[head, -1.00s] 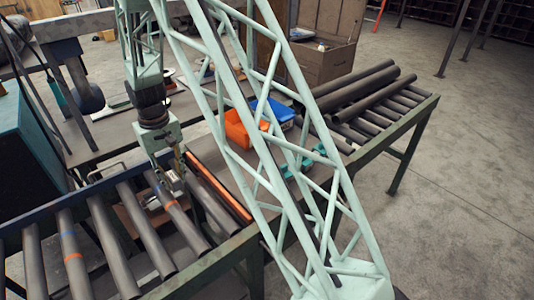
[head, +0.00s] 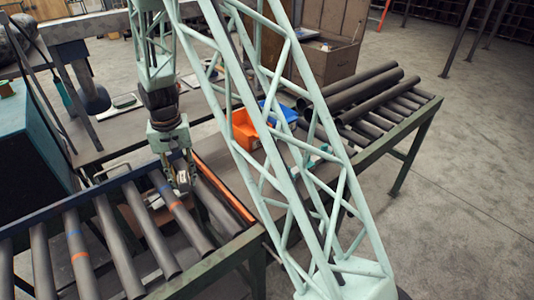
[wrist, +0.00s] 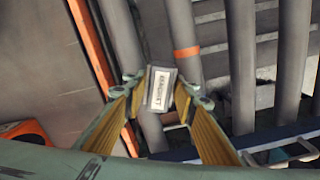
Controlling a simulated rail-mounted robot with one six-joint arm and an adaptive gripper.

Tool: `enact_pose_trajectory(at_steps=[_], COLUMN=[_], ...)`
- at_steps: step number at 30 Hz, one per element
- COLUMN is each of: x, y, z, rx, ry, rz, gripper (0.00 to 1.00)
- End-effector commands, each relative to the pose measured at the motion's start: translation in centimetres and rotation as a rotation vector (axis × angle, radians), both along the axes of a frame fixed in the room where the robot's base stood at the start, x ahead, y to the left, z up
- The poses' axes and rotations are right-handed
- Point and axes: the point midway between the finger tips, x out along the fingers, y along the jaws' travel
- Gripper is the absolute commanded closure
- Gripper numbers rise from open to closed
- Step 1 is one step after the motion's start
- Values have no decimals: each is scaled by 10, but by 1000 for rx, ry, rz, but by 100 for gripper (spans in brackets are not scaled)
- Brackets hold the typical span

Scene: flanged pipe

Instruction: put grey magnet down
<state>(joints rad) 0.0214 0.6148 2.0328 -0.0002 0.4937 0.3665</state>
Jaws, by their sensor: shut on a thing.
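The grey magnet (wrist: 160,89) is a small block with a white label, held between the yellow-padded fingers of my gripper (wrist: 158,84) in the wrist view. It sits over the grey rollers, near the gap between two of them; whether it touches a roller I cannot tell. In the head view my gripper (head: 181,180) points down over the right end of the near roller conveyor (head: 205,270). The magnet is too small and too covered by the fingers to make out clearly there.
An orange strip (head: 224,190) runs along the conveyor's right end. An orange bin (head: 250,132) and a blue bin (head: 278,112) stand on the table behind. Dark pipes (head: 350,90) lie on the far right rack. One near roller has an orange band (wrist: 187,51).

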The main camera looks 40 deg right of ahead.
Motion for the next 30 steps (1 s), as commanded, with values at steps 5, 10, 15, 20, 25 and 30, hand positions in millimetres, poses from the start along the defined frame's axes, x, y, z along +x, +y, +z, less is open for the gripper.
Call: enact_pose_trajectory(at_steps=[5,10,15,20,25,30], x=[-10,-20,-29,-39,-49,-58], y=[-7,-13,-18,-24,-29,-34], z=[7,12,16,20,25,30], rx=[0,0,0,0,0,0], ry=[0,0,0,1,0,0], rz=[-175,-344,-512,-672,-841,-999], gripper=[84,84,84,84,84,84])
